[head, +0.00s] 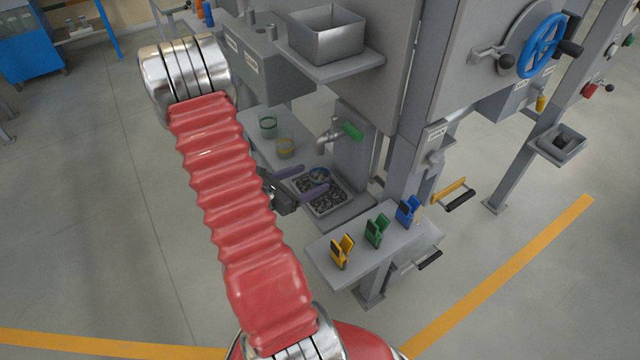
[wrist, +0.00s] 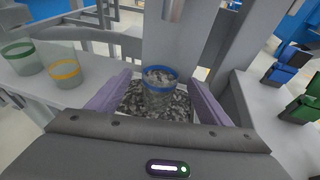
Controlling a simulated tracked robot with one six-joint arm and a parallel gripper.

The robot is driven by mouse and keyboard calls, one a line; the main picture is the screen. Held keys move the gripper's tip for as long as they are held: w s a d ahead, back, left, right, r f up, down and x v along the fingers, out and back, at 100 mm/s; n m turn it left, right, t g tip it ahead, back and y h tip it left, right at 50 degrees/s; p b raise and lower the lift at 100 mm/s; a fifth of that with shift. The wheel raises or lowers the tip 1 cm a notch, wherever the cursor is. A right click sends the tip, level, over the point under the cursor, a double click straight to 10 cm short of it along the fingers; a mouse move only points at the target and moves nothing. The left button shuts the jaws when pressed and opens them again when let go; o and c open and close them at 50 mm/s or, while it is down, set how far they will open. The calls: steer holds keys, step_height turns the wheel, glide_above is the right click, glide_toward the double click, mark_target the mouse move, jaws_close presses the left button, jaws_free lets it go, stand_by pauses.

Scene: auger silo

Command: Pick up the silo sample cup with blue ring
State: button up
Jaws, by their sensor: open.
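The sample cup with a blue ring (wrist: 159,92) is clear and holds grey granules. It stands on a tray of dark granules (wrist: 178,112) under the spout. In the head view the blue-ringed cup (head: 320,173) is partly hidden by a finger. My gripper (wrist: 158,78) is open, its two purple fingers to the left and right of the cup, with no clear contact visible. In the head view my gripper (head: 313,180) reaches over the tray from the left. Two more cups, one green-ringed (wrist: 22,60) and one yellow-ringed (wrist: 65,72), stand on the shelf to the left.
A shelf at the right carries yellow (head: 342,251), green (head: 376,231) and blue (head: 408,211) clips. A grey post rises behind the tray. Open floor lies at the left.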

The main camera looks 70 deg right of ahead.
mark_target(327, 171)
steer(key=shift+x, duration=2.55)
steer(key=shift+c, duration=0.2)
steer(key=c, duration=1.3)
steer(key=shift+o, duration=0.2)
steer(key=shift+r, duration=0.1)
